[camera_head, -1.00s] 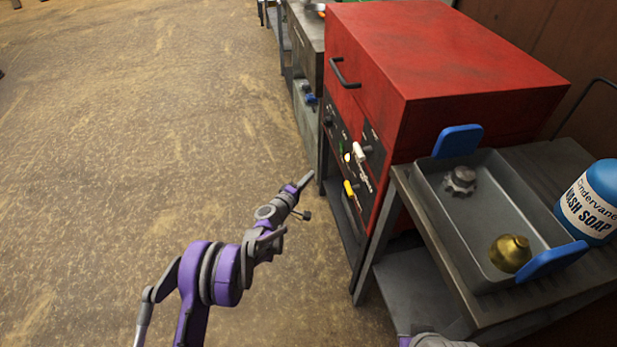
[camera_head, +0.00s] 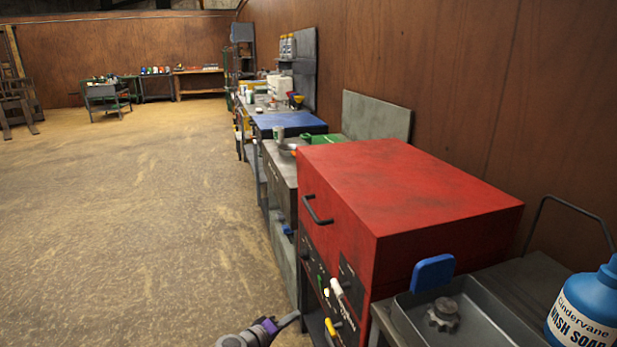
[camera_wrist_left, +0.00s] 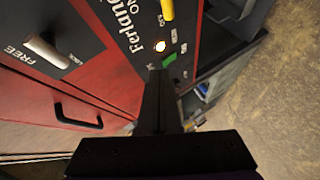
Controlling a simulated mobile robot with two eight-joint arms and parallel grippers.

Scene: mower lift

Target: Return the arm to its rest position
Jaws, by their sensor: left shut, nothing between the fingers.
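My left gripper (camera_head: 288,319) shows at the bottom edge of the head view, in front of the lower panel of the red machine (camera_head: 400,185). Its shut, empty fingers also show in the left wrist view (camera_wrist_left: 157,98), pointing towards the control panel. Near the fingertips in that view are a green switch (camera_wrist_left: 170,59) and a small lit lamp (camera_wrist_left: 160,45). Whether the fingers touch the panel, I cannot tell. Most of my left arm is out of the head view. My right gripper is not in view.
The panel has a white lever (camera_head: 336,287) and a yellow lever (camera_head: 330,326). A grey tray (camera_head: 480,310) with a gear (camera_head: 443,315) and a blue soap bottle (camera_head: 590,305) stand at right. Open floor (camera_head: 130,240) lies left; benches line the right wall.

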